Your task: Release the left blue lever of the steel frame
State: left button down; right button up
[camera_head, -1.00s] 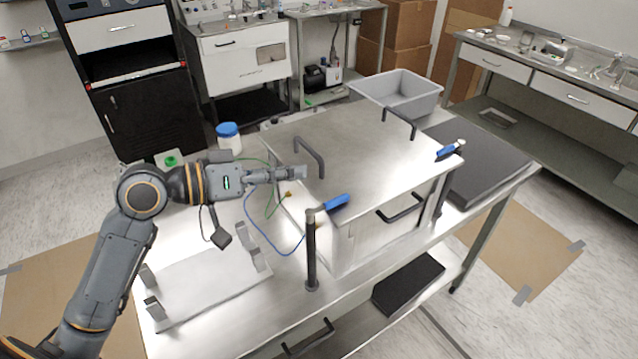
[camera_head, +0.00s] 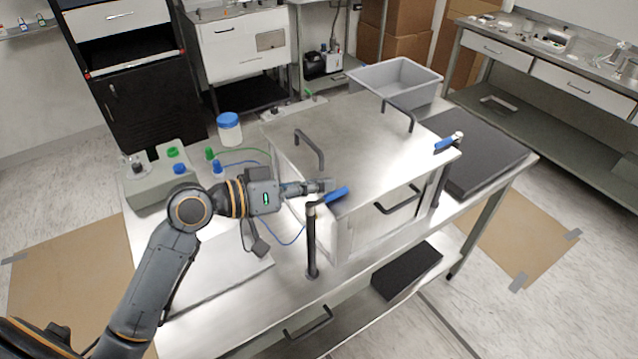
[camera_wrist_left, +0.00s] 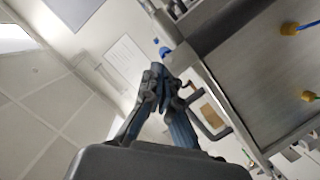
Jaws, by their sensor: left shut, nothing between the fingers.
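The steel frame (camera_head: 350,150) is a box with a flat metal top on the table. Its left blue lever (camera_head: 336,195) sits at the near left corner, on top of a dark post (camera_head: 311,240). My left gripper (camera_head: 328,186) is shut and empty, its fingertips right beside or just behind this lever; I cannot tell whether they touch. In the left wrist view the closed fingers (camera_wrist_left: 160,85) point toward a small blue piece (camera_wrist_left: 165,51) at the frame's edge. The right blue lever (camera_head: 446,143) is at the frame's right corner. My right gripper is not in view.
Two dark handles stand on the frame's top, one at left (camera_head: 310,148). A grey bin (camera_head: 395,82) is behind it, a black slab (camera_head: 475,160) to its right. A blue-lidded jar (camera_head: 229,128) and a grey device (camera_head: 160,180) with coloured caps stand at left.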

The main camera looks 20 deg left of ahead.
pick_arm(q)
jog(key=shift+d+f+m+g+h+b, duration=0.1)
jog(key=shift+m+g+h+b, duration=0.2)
jog(key=shift+g+h+b, duration=0.15)
jog(key=shift+d+m+g+b, duration=0.1)
jog(key=shift+m+g+b, duration=0.2)
jog(key=shift+b, duration=0.15)
